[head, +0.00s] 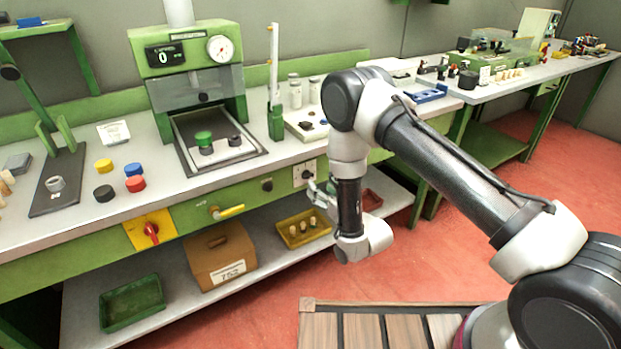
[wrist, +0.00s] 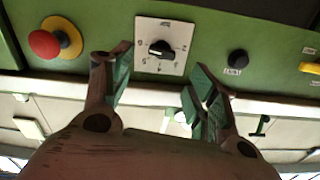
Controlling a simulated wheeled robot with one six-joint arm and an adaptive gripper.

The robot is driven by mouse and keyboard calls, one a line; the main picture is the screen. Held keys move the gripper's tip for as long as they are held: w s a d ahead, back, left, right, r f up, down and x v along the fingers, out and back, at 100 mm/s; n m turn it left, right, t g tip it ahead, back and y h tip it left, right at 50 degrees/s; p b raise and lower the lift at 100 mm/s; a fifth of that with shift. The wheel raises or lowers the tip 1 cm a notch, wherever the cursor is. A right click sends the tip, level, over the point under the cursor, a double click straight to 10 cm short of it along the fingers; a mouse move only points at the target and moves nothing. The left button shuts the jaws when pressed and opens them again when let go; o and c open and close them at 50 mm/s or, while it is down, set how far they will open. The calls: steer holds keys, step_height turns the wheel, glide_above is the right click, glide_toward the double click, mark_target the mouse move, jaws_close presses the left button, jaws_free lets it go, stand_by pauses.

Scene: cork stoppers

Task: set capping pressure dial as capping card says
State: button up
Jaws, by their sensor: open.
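The dial, a black knob on a square white plate (wrist: 163,46), is on the green front panel. In the wrist view its white mark points left; the numbers around it are too small to read surely. In the head view its plate (head: 304,173) is just beyond my gripper (head: 320,190). My gripper is open and empty in the wrist view (wrist: 160,80), its two green-padded fingers below and either side of the dial, apparently not touching it. A small white card (head: 113,132) stands on the bench at left; its print is unreadable, so I cannot tell if it is the capping card.
On the same panel are a black knob (wrist: 237,59), a yellow handle (head: 228,211) and a red button on yellow (wrist: 44,44). A press with a display (head: 165,55) and gauge stands above. The lower shelf holds a wooden box (head: 219,255) and a yellow tray (head: 303,240).

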mark_target(309, 177)
steer(key=x, duration=0.7)
steer(key=shift+w+a, duration=0.15)
steer(key=shift+a, duration=0.05)
steer(key=c, duration=1)
